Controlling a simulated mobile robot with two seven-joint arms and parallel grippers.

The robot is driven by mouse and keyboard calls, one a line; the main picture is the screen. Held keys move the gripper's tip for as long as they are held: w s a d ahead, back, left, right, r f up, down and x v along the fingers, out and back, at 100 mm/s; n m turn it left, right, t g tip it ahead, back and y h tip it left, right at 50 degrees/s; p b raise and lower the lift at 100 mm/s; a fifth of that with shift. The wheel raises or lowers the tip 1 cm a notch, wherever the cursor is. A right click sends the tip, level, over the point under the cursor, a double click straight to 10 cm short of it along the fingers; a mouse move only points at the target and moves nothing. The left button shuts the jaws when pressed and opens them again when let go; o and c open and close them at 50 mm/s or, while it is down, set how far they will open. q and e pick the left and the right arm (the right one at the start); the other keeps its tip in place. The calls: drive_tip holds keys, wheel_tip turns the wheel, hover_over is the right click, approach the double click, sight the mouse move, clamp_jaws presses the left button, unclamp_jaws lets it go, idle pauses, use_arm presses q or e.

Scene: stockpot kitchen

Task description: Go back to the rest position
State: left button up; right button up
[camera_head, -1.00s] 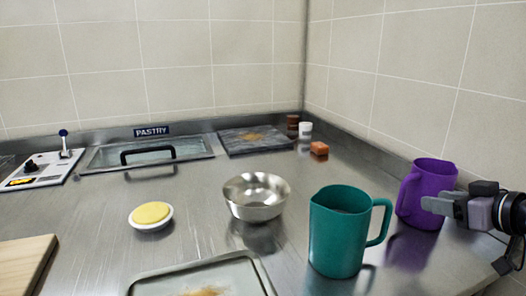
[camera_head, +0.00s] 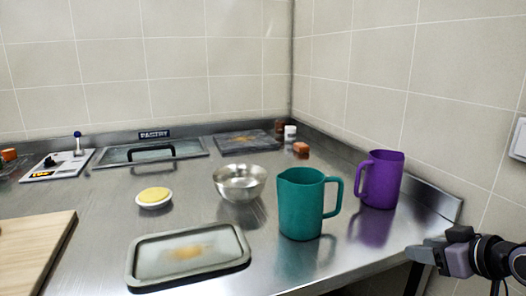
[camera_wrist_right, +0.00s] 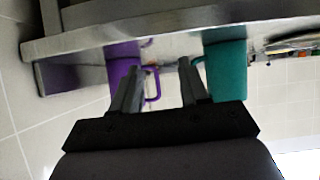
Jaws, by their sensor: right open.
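My right gripper (camera_head: 418,252) is at the lower right of the head view, beyond the counter's right edge and apart from the purple pitcher. In the right wrist view its two fingers (camera_wrist_right: 158,82) are spread with nothing between them. The purple pitcher (camera_head: 383,180) stands upright on the steel counter, and it also shows in the right wrist view (camera_wrist_right: 122,75). The teal pitcher (camera_head: 300,205) stands upright left of it, and it also shows in the right wrist view (camera_wrist_right: 227,68). My left gripper is not in view.
The steel counter (camera_head: 100,215) holds a metal bowl (camera_head: 239,183), a yellow-topped white dish (camera_head: 154,198), a tray (camera_head: 140,265) and a wooden board (camera_head: 25,250). A tiled wall rises at right.

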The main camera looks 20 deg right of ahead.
drive_tip(key=s+a+f+g, duration=0.3)
drive_tip(key=a+f, duration=0.4)
drive_tip(key=f, duration=0.5)
drive_tip(key=s+a+f+g, duration=0.3)
drive_tip(key=s+a+f, duration=0.1)
drive_tip(key=s+a, duration=0.35)
drive_tip(key=s+a+f+g, duration=0.2)
drive_tip(key=s+a+f, duration=0.2)
drive_tip(key=s+a, duration=0.35)
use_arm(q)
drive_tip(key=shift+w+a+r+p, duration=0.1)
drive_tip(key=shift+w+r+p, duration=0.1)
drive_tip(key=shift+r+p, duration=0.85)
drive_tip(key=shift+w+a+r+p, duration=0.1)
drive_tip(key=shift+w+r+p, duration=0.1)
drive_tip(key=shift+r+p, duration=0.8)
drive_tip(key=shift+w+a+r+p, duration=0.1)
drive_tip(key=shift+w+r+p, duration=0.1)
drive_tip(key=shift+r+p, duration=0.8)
use_arm(e)
drive_tip(key=w+a+f+n+t+y, duration=0.1)
drive_tip(key=w+f+t, duration=0.2)
drive_tip(key=w+t, duration=0.3)
drive_tip(key=shift+a+t, duration=0.3)
drive_tip(key=shift+t, duration=0.1)
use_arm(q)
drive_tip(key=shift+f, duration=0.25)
use_arm(e)
drive_tip(key=shift+w+f, duration=0.1)
